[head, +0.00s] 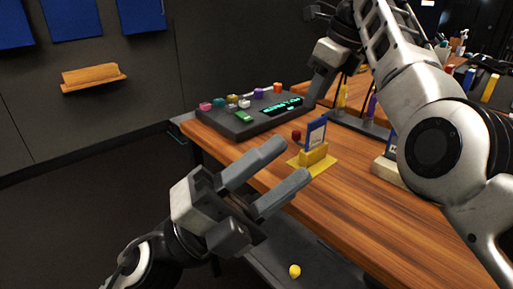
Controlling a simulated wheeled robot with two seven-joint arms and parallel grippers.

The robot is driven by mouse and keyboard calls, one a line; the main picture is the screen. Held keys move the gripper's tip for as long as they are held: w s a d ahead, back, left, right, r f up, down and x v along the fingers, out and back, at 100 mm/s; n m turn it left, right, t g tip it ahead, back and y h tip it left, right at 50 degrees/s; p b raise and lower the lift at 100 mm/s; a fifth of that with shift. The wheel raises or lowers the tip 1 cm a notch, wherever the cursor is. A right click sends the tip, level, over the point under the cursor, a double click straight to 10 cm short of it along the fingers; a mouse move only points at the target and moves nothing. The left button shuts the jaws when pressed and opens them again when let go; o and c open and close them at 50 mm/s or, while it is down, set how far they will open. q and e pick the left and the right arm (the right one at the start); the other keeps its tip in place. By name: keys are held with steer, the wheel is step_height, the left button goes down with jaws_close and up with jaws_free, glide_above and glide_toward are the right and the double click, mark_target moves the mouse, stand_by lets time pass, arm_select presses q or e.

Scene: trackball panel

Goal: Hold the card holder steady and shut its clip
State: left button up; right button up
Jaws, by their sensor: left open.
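The card holder (313,155) is a small yellow block on a yellow mat (325,164) on the wooden table, with a blue and white card (316,133) upright in it. Its clip is too small to make out, so I cannot tell its state. My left gripper (294,160) is open and empty, its two grey fingers pointing at the holder from the table's front-left edge. The fingers look apart from the holder in this view. My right gripper (320,86) is at the back beside the panel, seen partly edge-on; its jaw state is unclear.
A dark panel (238,128) with coloured knobs and a lit green display stands behind left. A red ball (297,134) is by the holder. My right arm covers the table's right side, partly hiding a pale block (386,169). A yellow object (295,271) lies below the table edge.

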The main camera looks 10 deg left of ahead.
arm_select(q)
steer(key=s+d+m+g, duration=0.1)
steer(key=d+m+g, duration=0.3)
steer(key=m+g, duration=0.45)
steer(key=m+t+y, duration=0.5)
steer(key=t+y, duration=0.2)
steer(key=y, duration=0.7)
glide_toward(306, 150)
steer(key=shift+n, duration=0.25)
steer(key=x, duration=1.2)
steer(key=shift+w, duration=0.1)
jaws_close()
arm_select(e)
steer(key=shift+o, duration=0.5)
